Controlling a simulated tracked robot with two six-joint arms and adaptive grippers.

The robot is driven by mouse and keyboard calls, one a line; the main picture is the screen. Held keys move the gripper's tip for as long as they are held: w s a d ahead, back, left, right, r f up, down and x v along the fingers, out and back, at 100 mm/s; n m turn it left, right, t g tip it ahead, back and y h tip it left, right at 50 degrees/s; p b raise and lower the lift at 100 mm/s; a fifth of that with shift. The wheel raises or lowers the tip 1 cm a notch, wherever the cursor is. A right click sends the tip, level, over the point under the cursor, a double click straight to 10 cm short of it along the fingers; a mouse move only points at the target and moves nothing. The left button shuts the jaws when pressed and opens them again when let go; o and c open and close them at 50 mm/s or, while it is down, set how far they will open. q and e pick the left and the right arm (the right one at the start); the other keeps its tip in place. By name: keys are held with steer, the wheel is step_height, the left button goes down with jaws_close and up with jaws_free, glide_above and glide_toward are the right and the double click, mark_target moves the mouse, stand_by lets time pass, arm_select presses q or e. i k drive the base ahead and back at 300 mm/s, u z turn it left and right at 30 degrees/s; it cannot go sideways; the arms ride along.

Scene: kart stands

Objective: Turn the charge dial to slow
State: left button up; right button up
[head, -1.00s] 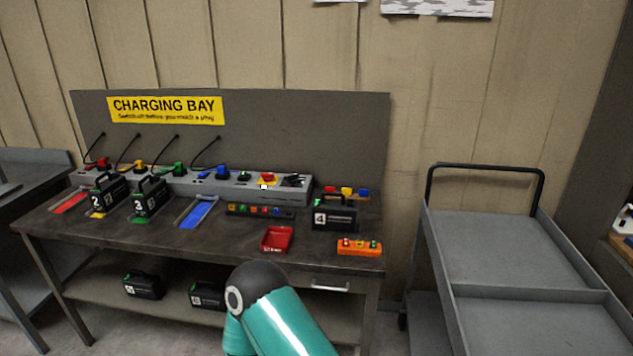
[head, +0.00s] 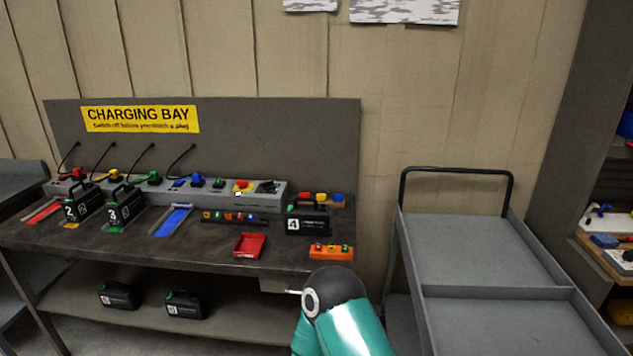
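A long grey charging unit (head: 160,191) stands at the back of the workbench, below a yellow "CHARGING BAY" sign (head: 140,119). Its right end carries a red knob on a yellow plate (head: 243,186) and a small black control (head: 268,187). One of my teal arm links, with a dark joint, shows at the bottom in front of the bench. Neither gripper is in view.
The workbench (head: 90,237) holds black battery packs (head: 127,211), a red tray (head: 250,246), an orange block (head: 331,252) and a pack marked 4 (head: 308,223). A grey cart (head: 470,240) stands to the right. Shelves with items (head: 606,254) are at the far right.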

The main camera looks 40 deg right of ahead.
mark_target(267, 185)
steer(key=z, duration=0.55)
steer(key=i, duration=1)
